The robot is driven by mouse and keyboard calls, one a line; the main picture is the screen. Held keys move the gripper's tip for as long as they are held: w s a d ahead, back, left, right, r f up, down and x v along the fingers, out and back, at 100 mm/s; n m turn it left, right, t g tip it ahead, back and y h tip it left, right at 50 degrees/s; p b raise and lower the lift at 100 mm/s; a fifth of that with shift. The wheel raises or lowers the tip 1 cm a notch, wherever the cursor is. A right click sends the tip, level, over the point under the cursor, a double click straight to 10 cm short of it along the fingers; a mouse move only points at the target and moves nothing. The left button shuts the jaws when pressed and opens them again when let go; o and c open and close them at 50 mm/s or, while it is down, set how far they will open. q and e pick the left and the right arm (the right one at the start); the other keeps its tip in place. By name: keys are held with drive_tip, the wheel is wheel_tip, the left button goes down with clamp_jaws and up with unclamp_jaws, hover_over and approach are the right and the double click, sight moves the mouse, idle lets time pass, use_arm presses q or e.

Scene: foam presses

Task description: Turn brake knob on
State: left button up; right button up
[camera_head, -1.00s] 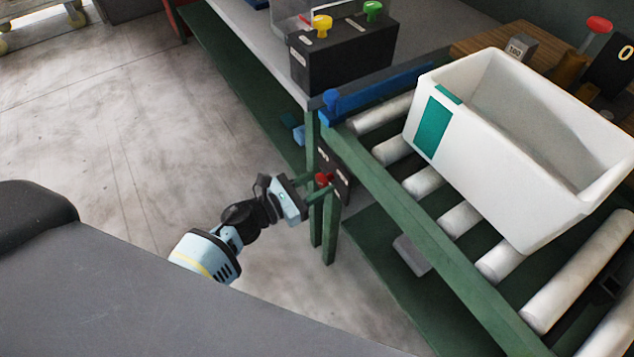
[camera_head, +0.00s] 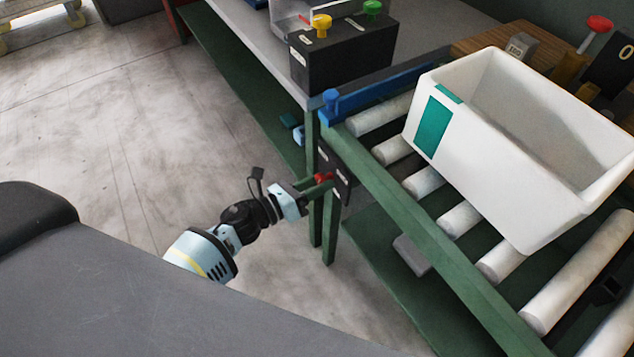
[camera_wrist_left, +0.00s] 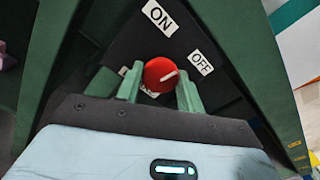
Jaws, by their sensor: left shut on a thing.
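The red brake knob (camera_head: 321,178) sits on a black panel (camera_head: 345,185) fixed to the side of the green conveyor frame. The ON label (camera_wrist_left: 160,17) is above the knob. My left gripper (camera_head: 318,186) is shut on the knob, with its green fingers on either side of it, as the left wrist view also shows (camera_wrist_left: 158,88). A label below the knob is partly hidden. My right gripper is not seen.
A white bin (camera_head: 500,165) with a teal patch rests on the conveyor rollers (camera_head: 461,219). Green frame legs (camera_head: 330,230) stand close to my gripper. A black box (camera_head: 340,60) with yellow and green knobs is behind. The floor to the left is clear.

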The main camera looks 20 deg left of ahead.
use_arm(q)
drive_tip(key=n+p, duration=0.1)
drive_tip(key=n, duration=0.5)
drive_tip(key=shift+n+p, duration=0.35)
drive_tip(key=shift+n, duration=2.45)
drive_tip(key=o, duration=1)
drive_tip(key=shift+r, duration=0.1)
drive_tip(key=shift+v, duration=3.95)
